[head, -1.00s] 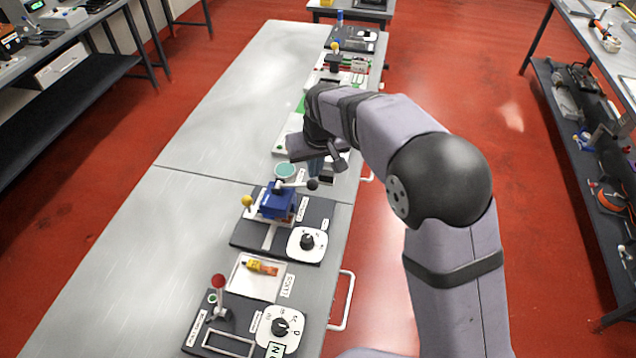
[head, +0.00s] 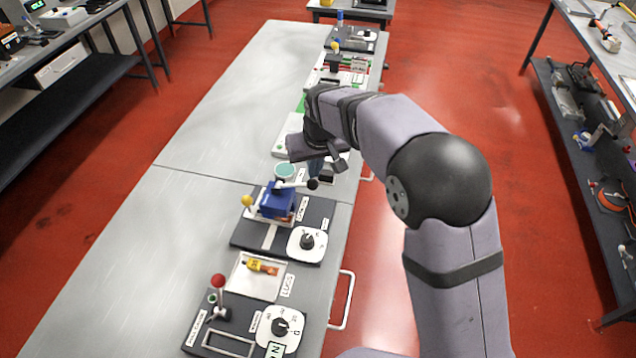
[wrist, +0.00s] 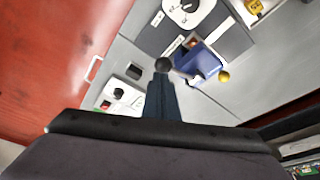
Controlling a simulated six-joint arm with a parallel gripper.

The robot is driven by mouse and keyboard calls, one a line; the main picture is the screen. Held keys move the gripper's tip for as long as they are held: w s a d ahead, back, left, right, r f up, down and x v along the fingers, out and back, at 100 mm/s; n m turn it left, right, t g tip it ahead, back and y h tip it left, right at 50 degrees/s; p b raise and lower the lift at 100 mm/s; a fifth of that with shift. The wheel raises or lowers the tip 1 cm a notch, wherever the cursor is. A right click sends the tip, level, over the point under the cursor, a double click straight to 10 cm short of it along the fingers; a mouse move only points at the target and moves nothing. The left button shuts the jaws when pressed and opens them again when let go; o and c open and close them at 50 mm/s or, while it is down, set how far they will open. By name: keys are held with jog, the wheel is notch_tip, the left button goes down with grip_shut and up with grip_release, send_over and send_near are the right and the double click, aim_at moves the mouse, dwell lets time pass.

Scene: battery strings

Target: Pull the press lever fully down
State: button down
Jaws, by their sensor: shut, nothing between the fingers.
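The blue press (head: 279,203) stands on a dark base on the bench, below my gripper in the head view. Its pale lever arm (head: 293,185) sticks out to the right, close to level, and ends in a black ball knob (head: 313,184). My gripper (head: 316,170) is just above and behind the knob. In the wrist view, my gripper (wrist: 163,82) is shut and empty, its tips beside the black knob (wrist: 163,65). I cannot tell whether they touch. The blue press (wrist: 199,62) shows to the right of the tips.
A yellow knob (head: 247,201) is left of the press. A white dial plate (head: 307,244) is in front. Nearer are a tray (head: 243,281) with a small yellow-orange item and a red-knobbed lever (head: 218,282). More stations line the bench behind. The bench's left side is clear.

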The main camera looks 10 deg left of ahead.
aim_at(315, 185)
jog(key=shift+f+b, duration=0.6)
jog(key=shift+f, duration=0.7)
jog(key=shift+f+b, duration=1.65)
jog(key=shift+f, duration=0.6)
jog(key=shift+r+p, duration=4.4)
jog(key=shift+r, duration=1.2)
